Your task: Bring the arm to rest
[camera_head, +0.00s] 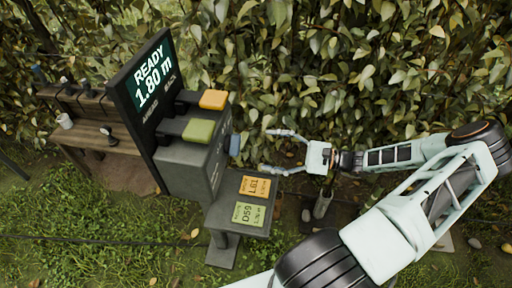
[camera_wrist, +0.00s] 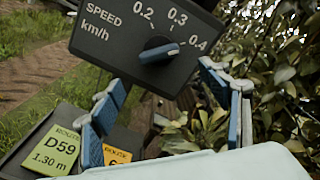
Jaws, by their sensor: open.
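My gripper (camera_head: 267,151) is open and empty, its fingers spread toward the blue dial (camera_head: 235,144) on the side of the grey control box (camera_head: 185,169). In the wrist view, the fingers of my gripper (camera_wrist: 162,95) frame the space below the speed dial (camera_wrist: 158,52), with no visible contact. The dial's blue bar lies nearly level, its right end toward the 0.4 mark. My arm is stretched out in from the right, with the elbow bent.
A screen (camera_head: 150,75) reads READY 1.80 m. Route cards L61 (camera_head: 255,187) and D59 (camera_head: 248,214) lie on the shelf. Dense leaves (camera_head: 330,60) stand behind; a wooden bench (camera_head: 95,134) is left.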

